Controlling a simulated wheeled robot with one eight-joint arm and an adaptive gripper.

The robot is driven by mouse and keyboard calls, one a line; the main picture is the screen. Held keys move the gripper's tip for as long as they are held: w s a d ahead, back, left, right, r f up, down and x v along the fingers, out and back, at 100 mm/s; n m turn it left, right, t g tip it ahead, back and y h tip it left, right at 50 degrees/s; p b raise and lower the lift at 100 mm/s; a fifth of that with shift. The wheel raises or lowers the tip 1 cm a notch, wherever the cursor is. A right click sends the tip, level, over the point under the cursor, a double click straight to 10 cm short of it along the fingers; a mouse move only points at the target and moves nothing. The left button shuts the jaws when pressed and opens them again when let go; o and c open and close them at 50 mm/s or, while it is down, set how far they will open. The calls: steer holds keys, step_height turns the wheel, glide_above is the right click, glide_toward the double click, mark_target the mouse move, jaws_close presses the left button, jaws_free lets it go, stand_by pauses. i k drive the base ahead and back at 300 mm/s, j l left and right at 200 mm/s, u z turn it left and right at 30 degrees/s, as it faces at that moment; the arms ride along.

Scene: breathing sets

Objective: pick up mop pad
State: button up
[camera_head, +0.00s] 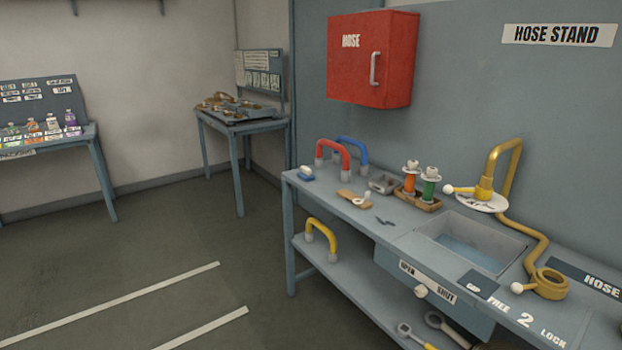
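I cannot make out a mop pad for certain in this view. My gripper is not in view.
A red hose box (372,58) hangs above. Two tables stand behind; the left floor (150,250) is clear.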

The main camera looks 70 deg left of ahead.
mark_target(305, 173)
steer(key=u, duration=2.5)
steer(key=i+j+z, duration=0.25)
steer(key=i+j, duration=0.3)
steer(key=i, duration=0.2)
steer(key=i+j+z, duration=0.25)
steer(key=i+j, duration=0.45)
